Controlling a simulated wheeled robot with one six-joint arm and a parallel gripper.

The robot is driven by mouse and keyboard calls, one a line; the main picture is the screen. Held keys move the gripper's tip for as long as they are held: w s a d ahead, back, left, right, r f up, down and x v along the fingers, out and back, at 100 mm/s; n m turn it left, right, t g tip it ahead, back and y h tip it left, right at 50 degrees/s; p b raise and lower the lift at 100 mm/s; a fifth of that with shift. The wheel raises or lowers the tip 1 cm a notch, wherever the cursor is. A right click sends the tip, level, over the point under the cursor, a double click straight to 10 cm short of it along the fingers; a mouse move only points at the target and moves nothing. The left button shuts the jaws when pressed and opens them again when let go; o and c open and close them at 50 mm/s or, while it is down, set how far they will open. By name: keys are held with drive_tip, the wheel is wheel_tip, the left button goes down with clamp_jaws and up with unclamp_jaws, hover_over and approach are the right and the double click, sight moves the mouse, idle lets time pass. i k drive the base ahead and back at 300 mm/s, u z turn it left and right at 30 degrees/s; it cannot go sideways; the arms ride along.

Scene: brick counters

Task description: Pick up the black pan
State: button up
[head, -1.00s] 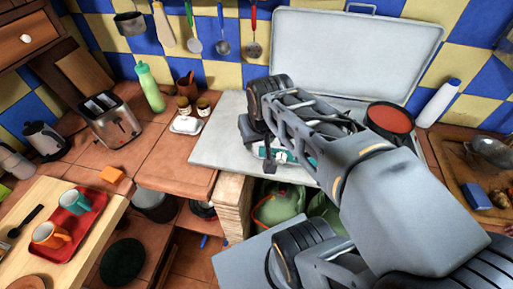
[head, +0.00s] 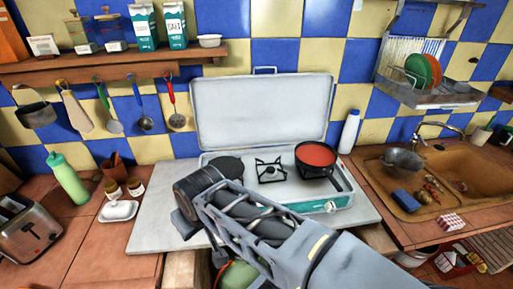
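A pan (head: 316,157) with a dark outside and a red-orange inside sits on the right of the open camping stove (head: 318,197). Its black handle points toward the lower right. A flat black round shape (head: 226,166) shows on the stove's left side, partly behind my arm; I cannot tell if it is another pan. My gripper (head: 200,232) hangs at the arm's end over the front left of the pale board, apart from the red-orange pan. My own wrist hides most of it, so its fingers cannot be made out clearly.
The stove's raised lid (head: 262,112) stands behind it. A white bottle (head: 349,131) is just right of the lid. A green bottle (head: 68,179), jars (head: 113,190) and a butter dish (head: 118,210) stand left. The sink (head: 470,170) is at right. Utensils hang above.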

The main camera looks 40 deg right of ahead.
sight(314, 156)
drive_tip(key=k, duration=0.5)
drive_tip(key=z, duration=1.3)
drive_tip(key=i, duration=0.3)
drive_tip(key=u, duration=2)
drive_tip(key=k, duration=0.65)
drive_tip(key=z, duration=0.15)
